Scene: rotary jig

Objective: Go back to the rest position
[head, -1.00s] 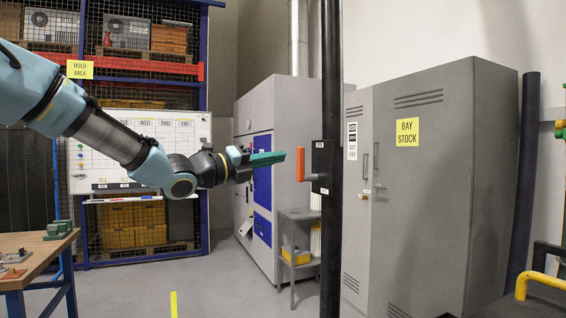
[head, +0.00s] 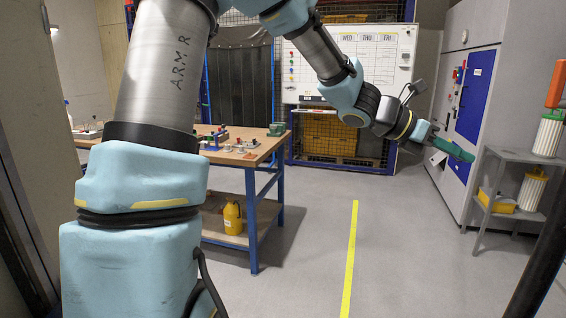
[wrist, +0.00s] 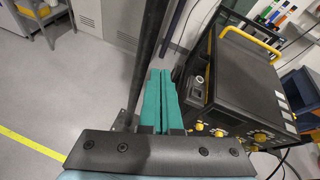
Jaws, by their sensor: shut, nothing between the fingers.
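My gripper (head: 462,152) has green fingers and is at the right of the head view, stretched out to the right over open floor. Its fingers are closed together with nothing between them. In the wrist view the shut green fingers (wrist: 161,102) point away from the camera, beside a dark post (wrist: 146,60) and a dark equipment box (wrist: 240,85). My arm fills the left of the head view.
A workbench (head: 262,150) with small parts stands at left centre. A grey shelf stand (head: 512,155) with white cylinders and a yellow bin is at right, by the grey cabinet (head: 480,30). A yellow line (head: 350,255) crosses the clear floor.

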